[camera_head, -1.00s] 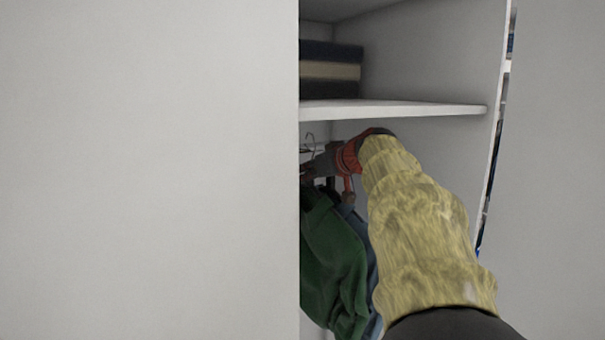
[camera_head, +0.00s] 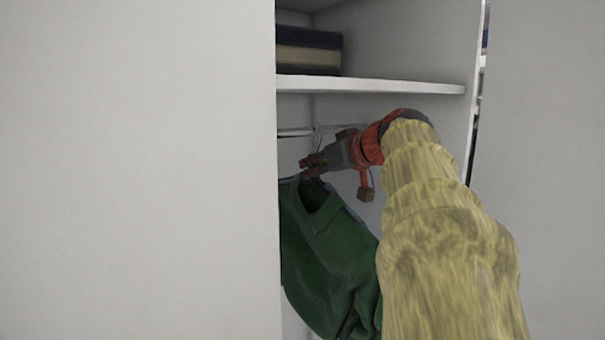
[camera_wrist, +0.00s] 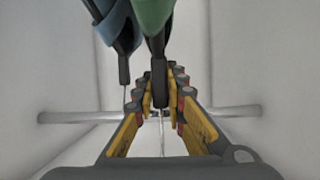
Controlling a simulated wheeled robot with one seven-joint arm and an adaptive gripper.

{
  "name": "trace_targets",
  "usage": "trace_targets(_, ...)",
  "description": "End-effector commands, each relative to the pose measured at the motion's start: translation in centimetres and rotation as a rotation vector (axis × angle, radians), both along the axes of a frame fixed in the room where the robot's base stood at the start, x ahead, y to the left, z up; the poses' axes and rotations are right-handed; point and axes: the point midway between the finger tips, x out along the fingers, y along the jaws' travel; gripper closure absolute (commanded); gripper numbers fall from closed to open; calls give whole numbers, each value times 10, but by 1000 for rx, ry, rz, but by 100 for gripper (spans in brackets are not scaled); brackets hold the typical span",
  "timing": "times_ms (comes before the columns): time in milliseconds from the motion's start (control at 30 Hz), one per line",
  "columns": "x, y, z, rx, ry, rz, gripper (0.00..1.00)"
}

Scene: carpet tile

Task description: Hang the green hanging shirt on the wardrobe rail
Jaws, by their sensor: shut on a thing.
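The green shirt (camera_head: 335,255) hangs below my gripper (camera_head: 311,166) inside the wardrobe, in the head view. My gripper is shut on the dark hanger neck above its collar. In the wrist view, which shows the clothes at the top, the green shirt (camera_wrist: 152,15) and its dark hanger neck lie between my fingertips (camera_wrist: 160,78). The wardrobe rail (camera_head: 295,132) runs behind and above my fingertips. It also crosses the wrist view (camera_wrist: 80,117), behind the fingers. Whether the green shirt's hook touches the rail cannot be told.
A blue garment (camera_wrist: 112,30) on its own dark hanger is close beside the green shirt. A shelf (camera_head: 370,85) with folded dark and beige cloth (camera_head: 308,52) is above my arm. A large pale panel (camera_head: 140,170) covers the left of the head view.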

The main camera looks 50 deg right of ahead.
Motion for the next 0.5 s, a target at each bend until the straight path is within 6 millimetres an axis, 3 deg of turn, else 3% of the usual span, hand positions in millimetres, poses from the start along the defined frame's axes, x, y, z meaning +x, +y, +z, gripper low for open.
trace_targets(500, -54, 16, -4, -3, -1, -2, 100)
